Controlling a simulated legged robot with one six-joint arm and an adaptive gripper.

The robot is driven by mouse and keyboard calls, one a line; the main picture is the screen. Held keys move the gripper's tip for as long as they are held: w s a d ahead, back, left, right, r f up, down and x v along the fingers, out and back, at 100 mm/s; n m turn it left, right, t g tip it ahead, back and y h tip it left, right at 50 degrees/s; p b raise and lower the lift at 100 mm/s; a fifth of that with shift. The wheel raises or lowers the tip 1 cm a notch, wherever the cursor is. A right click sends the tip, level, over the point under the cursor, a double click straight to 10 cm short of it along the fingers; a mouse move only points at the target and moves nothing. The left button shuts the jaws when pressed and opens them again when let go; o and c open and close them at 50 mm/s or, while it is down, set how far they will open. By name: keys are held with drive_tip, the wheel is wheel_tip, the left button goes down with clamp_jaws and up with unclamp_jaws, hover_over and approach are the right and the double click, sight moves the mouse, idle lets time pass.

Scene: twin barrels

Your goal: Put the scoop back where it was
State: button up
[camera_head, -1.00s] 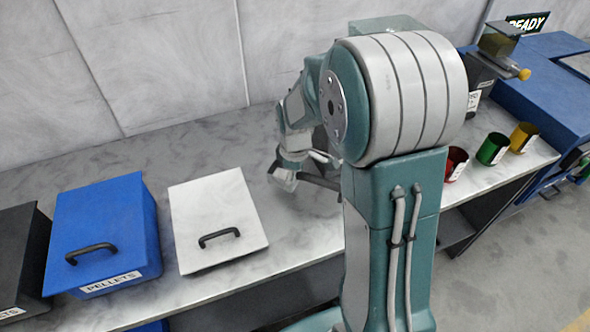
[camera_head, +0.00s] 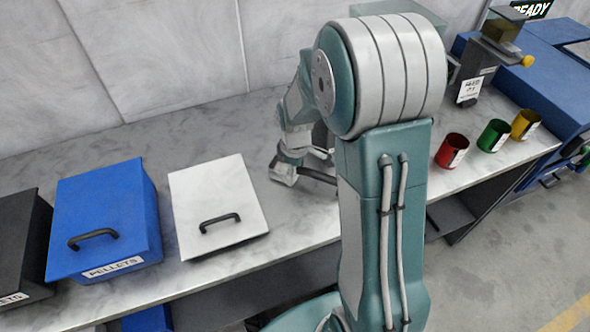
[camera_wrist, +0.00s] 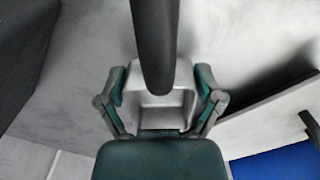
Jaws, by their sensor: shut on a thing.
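The scoop has a grey metal bowl (camera_wrist: 160,112) and a long black handle (camera_wrist: 155,45) in the wrist view. My gripper (camera_wrist: 161,85) has its two fingers on either side of the scoop and is shut on it. In the head view my gripper (camera_head: 284,171) is low over the grey counter, right of the white-lidded box. A dark bar beside it appears to be the scoop's handle (camera_head: 318,175). My arm hides part of this area, and I cannot tell whether the scoop touches the counter.
The white-lidded box (camera_head: 217,202), blue PELLETS bin (camera_head: 105,222) and black bin (camera_head: 20,240) stand left, lids closed. Red (camera_head: 451,151), green (camera_head: 493,143) and yellow (camera_head: 525,124) cups stand right, near a feeder (camera_head: 485,62). Bare counter (camera_head: 150,150) lies behind the bins.

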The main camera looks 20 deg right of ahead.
drive_tip(key=shift+f, duration=0.35)
drive_tip(key=o, duration=1)
wheel_tip(320, 180, up, 11)
drive_tip(key=shift+w+f, duration=0.1)
drive_tip(key=shift+f, duration=0.05)
drive_tip(key=shift+r, duration=0.75)
drive_tip(key=s+a+r+m+t, duration=0.2)
drive_tip(key=s+r+m, duration=0.2)
drive_tip(key=s, duration=0.5)
drive_tip(key=s+a+r+m+t, duration=0.2)
drive_tip(key=s+r+m, duration=0.3)
drive_tip(key=s, duration=0.5)
drive_tip(key=shift+r+t, duration=0.8)
drive_tip(key=shift+r, duration=0.05)
